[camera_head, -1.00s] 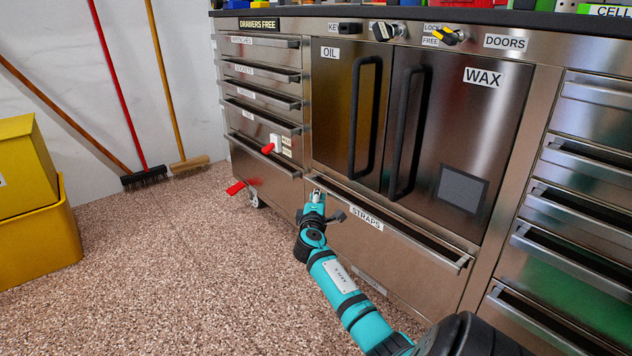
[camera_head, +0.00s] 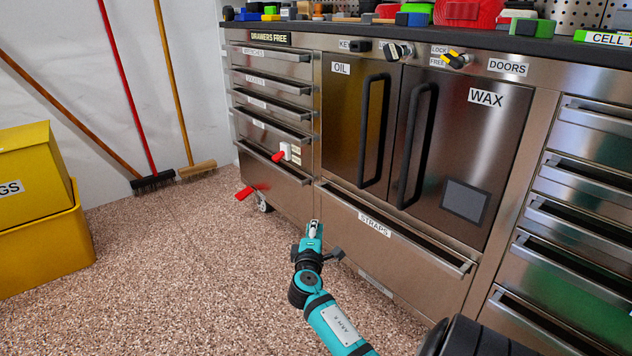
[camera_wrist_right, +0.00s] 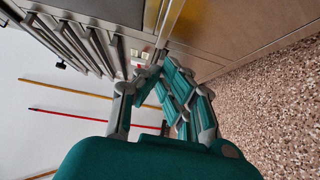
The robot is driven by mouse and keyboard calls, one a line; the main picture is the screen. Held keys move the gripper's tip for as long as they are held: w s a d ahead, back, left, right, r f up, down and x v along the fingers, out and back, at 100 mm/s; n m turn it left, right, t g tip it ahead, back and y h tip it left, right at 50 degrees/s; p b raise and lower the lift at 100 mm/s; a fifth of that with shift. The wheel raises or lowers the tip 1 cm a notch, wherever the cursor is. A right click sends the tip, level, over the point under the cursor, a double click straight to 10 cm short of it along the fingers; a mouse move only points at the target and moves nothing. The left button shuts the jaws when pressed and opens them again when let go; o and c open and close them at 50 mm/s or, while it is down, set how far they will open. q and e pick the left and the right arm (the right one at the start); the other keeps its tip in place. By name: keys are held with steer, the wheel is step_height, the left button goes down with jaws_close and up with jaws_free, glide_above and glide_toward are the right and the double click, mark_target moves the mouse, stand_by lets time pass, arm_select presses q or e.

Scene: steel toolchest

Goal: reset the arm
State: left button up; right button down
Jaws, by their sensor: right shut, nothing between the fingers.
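My right gripper (camera_head: 314,229) is in front of the steel toolchest (camera_head: 345,201), near the left end of the STRAPS drawer (camera_head: 400,252). It is shut with nothing held. In the right wrist view the gripper's teal and grey fingers (camera_wrist_right: 165,95) show up close, with drawer fronts and floor beyond. My right arm comes in from the bottom of the head view. I cannot tell from the head view whether the fingertips touch the chest. My left gripper is not in view.
The OIL door (camera_head: 350,120) and WAX door (camera_head: 462,150) are shut. A red caster pedal (camera_head: 244,193) sticks out at the chest's lower left. Brooms (camera_head: 152,182) lean on the wall. Yellow bins (camera_head: 40,240) stand at the left. The speckled floor (camera_head: 190,270) between is clear.

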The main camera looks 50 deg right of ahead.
steer(key=shift+s+a, duration=0.25)
steer(key=shift+a, duration=0.1)
